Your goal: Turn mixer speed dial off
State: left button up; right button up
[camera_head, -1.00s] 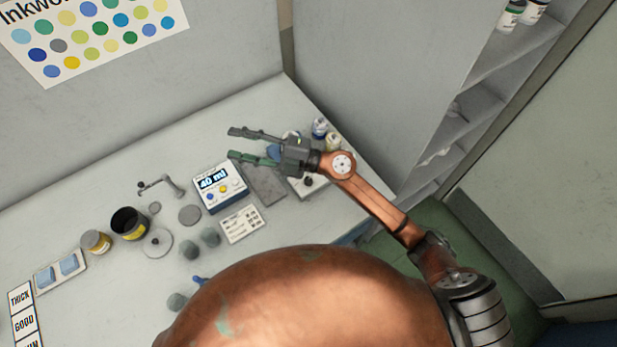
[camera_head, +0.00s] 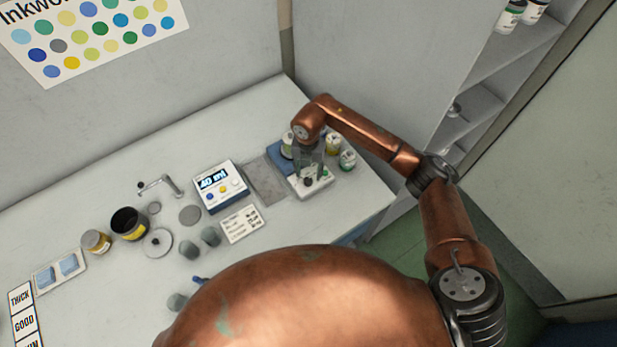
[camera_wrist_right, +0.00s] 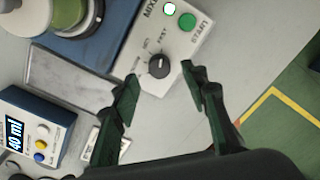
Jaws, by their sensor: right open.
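The mixer (camera_head: 279,158) stands at the right end of the bench, with a blue body and a white control panel (camera_wrist_right: 178,42). Its round black speed dial (camera_wrist_right: 158,68) shows in the right wrist view, with a pale pointer mark, word labels around it and a green START button (camera_wrist_right: 187,21) beyond it. I cannot tell which label the pointer meets. My right gripper (camera_wrist_right: 160,78) is open, pointing down over the panel, with one fingertip on either side of the dial and apart from it. It partly covers the mixer in the head view. My left gripper is not in view.
A 40 ml dispenser (camera_head: 219,186) and a printed card (camera_head: 241,224) stand left of the mixer. Small jars (camera_head: 347,160) stand close on its right. Cups, lids and an open black can (camera_head: 129,222) fill the bench further left. A shelf unit (camera_head: 484,95) rises at the right.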

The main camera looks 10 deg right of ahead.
aim_at(308, 180)
jog(key=shift+f, duration=2)
jog(key=shift+c, duration=0.5)
grip_shut()
